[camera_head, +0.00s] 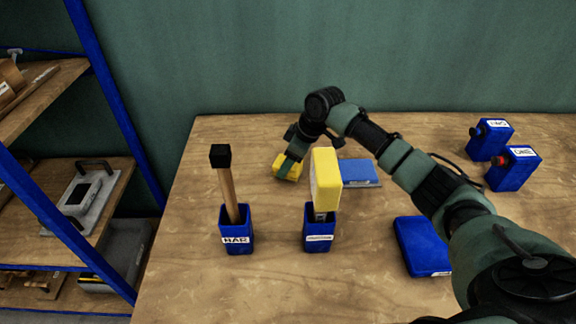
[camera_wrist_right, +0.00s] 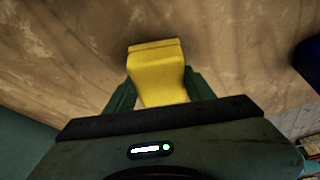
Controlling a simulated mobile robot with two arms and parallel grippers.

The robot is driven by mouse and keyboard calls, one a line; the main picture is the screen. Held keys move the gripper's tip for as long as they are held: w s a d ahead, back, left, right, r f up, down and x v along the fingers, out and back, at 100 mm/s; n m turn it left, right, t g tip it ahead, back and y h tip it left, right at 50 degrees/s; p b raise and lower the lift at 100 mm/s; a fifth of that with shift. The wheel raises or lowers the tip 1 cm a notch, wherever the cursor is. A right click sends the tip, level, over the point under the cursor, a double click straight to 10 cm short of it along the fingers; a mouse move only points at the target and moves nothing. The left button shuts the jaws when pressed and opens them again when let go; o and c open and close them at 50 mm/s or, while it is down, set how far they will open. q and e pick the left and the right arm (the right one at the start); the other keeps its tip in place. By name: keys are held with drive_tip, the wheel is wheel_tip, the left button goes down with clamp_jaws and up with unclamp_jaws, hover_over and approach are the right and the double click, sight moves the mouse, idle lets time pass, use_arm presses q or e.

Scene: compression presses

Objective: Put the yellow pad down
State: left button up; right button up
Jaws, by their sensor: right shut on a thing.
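The yellow pad (camera_wrist_right: 158,75) is between the two fingers of my right gripper (camera_wrist_right: 160,92), which is shut on it. In the head view the yellow pad (camera_head: 286,168) is low at the back of the wooden table (camera_head: 190,270), partly hidden by the fingers of my right gripper (camera_head: 292,158). I cannot tell whether the pad touches the table. My left gripper is not in view.
A blue holder (camera_head: 236,232) holds a black-headed hammer (camera_head: 220,160). Another blue holder (camera_head: 319,237) holds a yellow tool (camera_head: 326,180). A flat blue block (camera_head: 360,173) lies right of the pad, a blue box (camera_head: 421,246) nearer, two blue boxes (camera_head: 512,170) far right. Shelves (camera_head: 75,190) stand left.

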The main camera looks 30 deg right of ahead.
drive_tip(key=shift+f, duration=0.8)
drive_tip(key=o, duration=1.2)
drive_tip(key=v, duration=1.2)
drive_tip(key=shift+b, duration=0.4)
